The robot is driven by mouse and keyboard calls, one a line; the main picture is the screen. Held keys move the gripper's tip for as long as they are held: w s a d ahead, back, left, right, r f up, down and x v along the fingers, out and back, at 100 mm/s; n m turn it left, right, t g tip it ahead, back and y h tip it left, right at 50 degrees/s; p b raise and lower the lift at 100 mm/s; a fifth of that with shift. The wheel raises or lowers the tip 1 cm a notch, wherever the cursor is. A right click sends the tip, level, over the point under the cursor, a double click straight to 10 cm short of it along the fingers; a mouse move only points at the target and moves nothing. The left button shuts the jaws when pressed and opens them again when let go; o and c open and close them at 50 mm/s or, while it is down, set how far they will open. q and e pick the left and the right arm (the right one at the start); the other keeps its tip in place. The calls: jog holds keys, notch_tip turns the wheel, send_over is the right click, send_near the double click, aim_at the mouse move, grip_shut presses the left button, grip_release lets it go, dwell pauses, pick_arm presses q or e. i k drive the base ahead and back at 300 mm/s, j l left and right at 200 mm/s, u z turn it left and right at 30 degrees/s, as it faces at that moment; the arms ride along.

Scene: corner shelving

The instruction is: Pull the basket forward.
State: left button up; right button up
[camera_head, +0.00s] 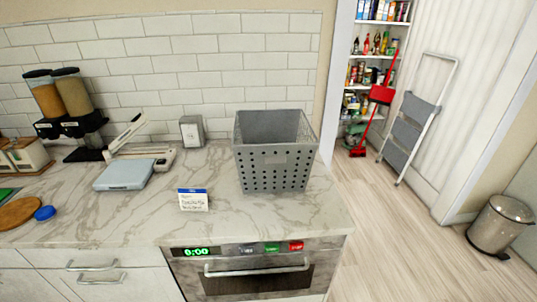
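A grey perforated basket (274,166) stands upright on the marble countertop (300,217), near the counter's right end. Its open top faces up and its inside looks empty from here. Some counter shows in front of it, between its base and the front edge. Neither of my grippers is in the camera_head view, and nothing touches the basket.
A small white card with a blue top (193,200) stands left of the basket. A grey scale (124,175), a mandoline-like slicer (140,153) and a grey box (192,131) are further left. An oven (256,272) sits below. A stepladder (409,127) and bin (498,226) are at right.

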aim_at(270, 159)
jog(key=i+l, duration=0.55)
jog(key=l, duration=0.25)
jog(key=i+l, duration=0.55)
jog(key=l, duration=0.25)
jog(key=i+u, duration=0.05)
